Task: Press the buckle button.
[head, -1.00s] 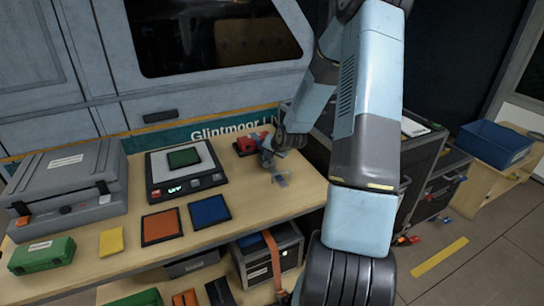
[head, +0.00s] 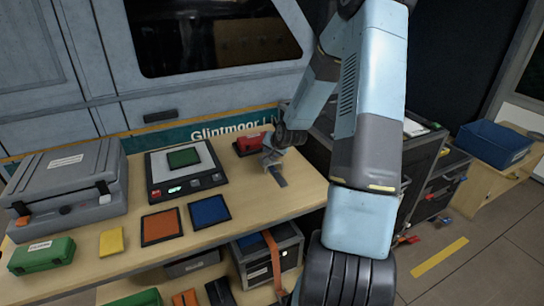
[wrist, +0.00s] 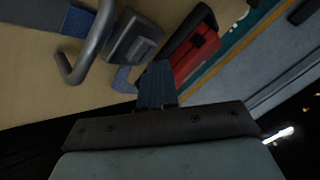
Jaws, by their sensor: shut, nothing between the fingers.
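My gripper (head: 281,182) is low over the right part of the bench, beside the red case (head: 250,144). In the wrist view its dark blue fingers (wrist: 157,72) are together, with nothing between them. Just beyond them is a small grey block with a lighter face (wrist: 133,42), which looks like the buckle. A grey curved bar (wrist: 92,42) stands left of it. I cannot make out the button clearly or tell whether the fingers touch the block. The red case (wrist: 196,58) is right of the fingers. In the head view I cannot pick the buckle out.
A scale (head: 188,186) with a green pad, an orange mat (head: 161,227) and a blue mat (head: 209,210) lie left of my gripper. A grey case (head: 66,178) is farther left. The van wall rises behind the bench (head: 120,272).

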